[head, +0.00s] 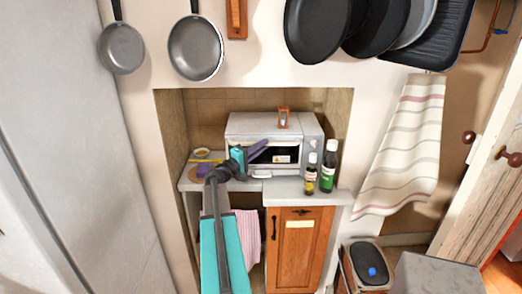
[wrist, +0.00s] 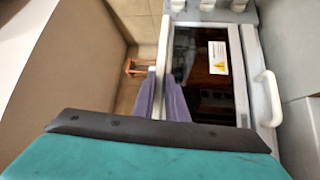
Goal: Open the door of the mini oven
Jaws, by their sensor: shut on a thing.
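The white mini oven (head: 262,126) stands on the counter in an alcove, with its knobs at the right. Its door (wrist: 205,85) has dark glass with a warning label. A white handle (wrist: 265,97) shows at the lower side of the door, also in the head view (head: 262,174). My gripper (head: 266,143) reaches the upper part of the oven front. In the wrist view its purple fingers (wrist: 163,92) are close together around a light strip along the door's upper edge, away from the handle. The gripped spot is partly hidden, and I cannot tell how far the door stands open.
Two bottles, one brown (head: 311,173) and one green-labelled (head: 328,167), stand right of the oven. A small hourglass (head: 283,117) stands on top of it. Small items (head: 201,154) lie on the counter at left. Pans (head: 196,48) hang above.

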